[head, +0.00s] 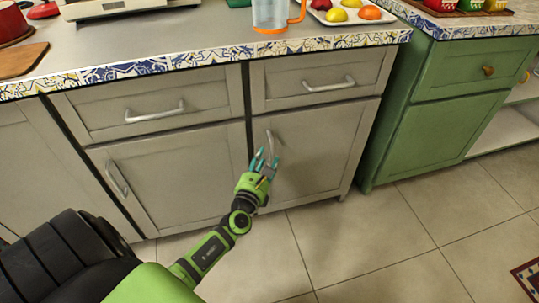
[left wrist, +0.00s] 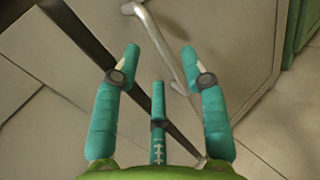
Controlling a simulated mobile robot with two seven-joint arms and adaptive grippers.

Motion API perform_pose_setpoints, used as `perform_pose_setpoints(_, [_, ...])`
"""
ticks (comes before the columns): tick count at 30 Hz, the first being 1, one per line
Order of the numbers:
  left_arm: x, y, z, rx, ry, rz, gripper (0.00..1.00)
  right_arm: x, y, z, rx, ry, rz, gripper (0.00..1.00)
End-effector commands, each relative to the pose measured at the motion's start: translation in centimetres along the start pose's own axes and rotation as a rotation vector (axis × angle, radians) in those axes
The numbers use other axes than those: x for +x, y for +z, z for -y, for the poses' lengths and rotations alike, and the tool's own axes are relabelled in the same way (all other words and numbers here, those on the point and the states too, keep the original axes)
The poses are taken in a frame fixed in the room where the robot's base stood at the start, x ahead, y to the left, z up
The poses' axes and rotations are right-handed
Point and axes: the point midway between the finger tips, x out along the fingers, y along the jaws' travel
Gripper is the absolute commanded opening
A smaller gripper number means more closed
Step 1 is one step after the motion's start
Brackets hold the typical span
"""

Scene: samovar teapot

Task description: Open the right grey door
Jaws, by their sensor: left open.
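The right grey door (head: 319,151) is the lower right door of the grey cabinet, and it looks shut. Its silver handle (head: 271,143) stands upright near the door's left edge. My left gripper (head: 264,160) is in front of the handle's lower part. In the left wrist view the gripper's teal fingers (left wrist: 161,62) are spread open, and the handle (left wrist: 163,45) runs slantwise just beyond and between the tips. I cannot tell whether a finger touches it. The door (left wrist: 225,40) fills the upper right of that view. My right gripper is not in view.
The left grey door (head: 165,180) and two drawers with silver handles (head: 329,84) surround this door. A green cabinet (head: 440,120) stands to the right. The tiled floor (head: 390,240) in front is clear. A pitcher (head: 269,15) and a tray of fruit stand on the countertop.

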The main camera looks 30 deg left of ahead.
Motion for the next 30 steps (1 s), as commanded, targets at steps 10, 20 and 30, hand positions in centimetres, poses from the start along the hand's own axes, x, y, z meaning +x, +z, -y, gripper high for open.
perform_pose_setpoints(10, [4.2, -0.1, 0.0, -0.004, 0.001, -0.002, 0.43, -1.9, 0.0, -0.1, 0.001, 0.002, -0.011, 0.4])
perform_pose_setpoints(20, [4.5, -0.1, 0.0, -0.005, 0.001, -0.003, 0.32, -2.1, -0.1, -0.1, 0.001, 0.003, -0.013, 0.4])
perform_pose_setpoints(30, [4.4, -0.1, 0.1, -0.005, 0.0, -0.003, 0.0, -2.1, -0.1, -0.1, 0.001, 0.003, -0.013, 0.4])
